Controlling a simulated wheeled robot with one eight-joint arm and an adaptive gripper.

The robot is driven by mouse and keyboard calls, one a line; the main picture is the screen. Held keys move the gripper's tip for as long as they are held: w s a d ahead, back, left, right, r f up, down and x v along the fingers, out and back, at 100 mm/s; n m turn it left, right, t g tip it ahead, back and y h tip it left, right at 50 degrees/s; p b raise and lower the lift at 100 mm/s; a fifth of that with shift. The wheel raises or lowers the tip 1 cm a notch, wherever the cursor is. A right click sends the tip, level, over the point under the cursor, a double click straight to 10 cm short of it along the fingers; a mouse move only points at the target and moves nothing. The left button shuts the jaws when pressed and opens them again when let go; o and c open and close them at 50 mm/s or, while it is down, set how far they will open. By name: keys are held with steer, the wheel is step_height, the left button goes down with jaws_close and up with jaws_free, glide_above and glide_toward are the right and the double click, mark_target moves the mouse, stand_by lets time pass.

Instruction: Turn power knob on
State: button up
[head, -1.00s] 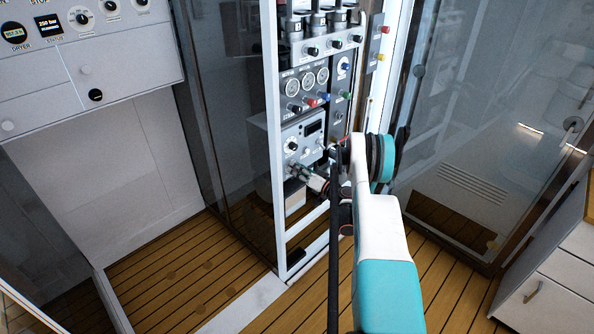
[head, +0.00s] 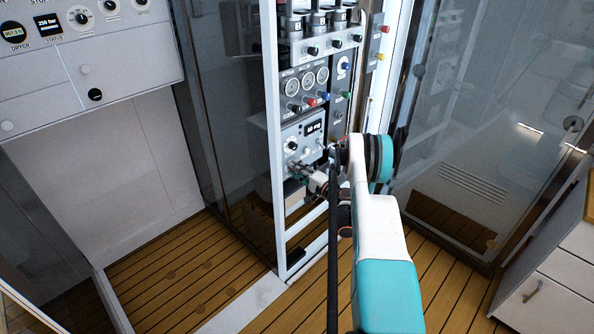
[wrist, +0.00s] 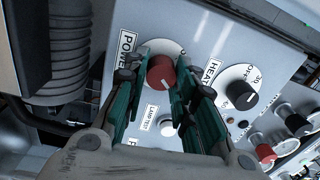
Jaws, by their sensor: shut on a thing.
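The red power knob (wrist: 160,72) sits on a round white dial beside the POWER label (wrist: 126,50) in the wrist view. My gripper (wrist: 164,90) has its green fingers on both sides of the knob, shut on it. A pale mark shows on the knob's face. In the head view, my gripper (head: 301,171) reaches the lower front of a grey control box (head: 303,136) in the rack, and the power knob is hidden there.
A black HEATER knob (wrist: 242,95) and a white lamp test button (wrist: 167,128) are close to my fingers. Black and red knobs stand at lower right. The white rack frame (head: 274,150) and glass doors (head: 480,150) flank my arm.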

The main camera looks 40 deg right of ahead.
steer(key=shift+m, duration=0.6)
steer(key=o, duration=1.1)
steer(key=shift+r, duration=0.1)
steer(key=shift+c, duration=0.2)
steer(key=shift+n, duration=0.3)
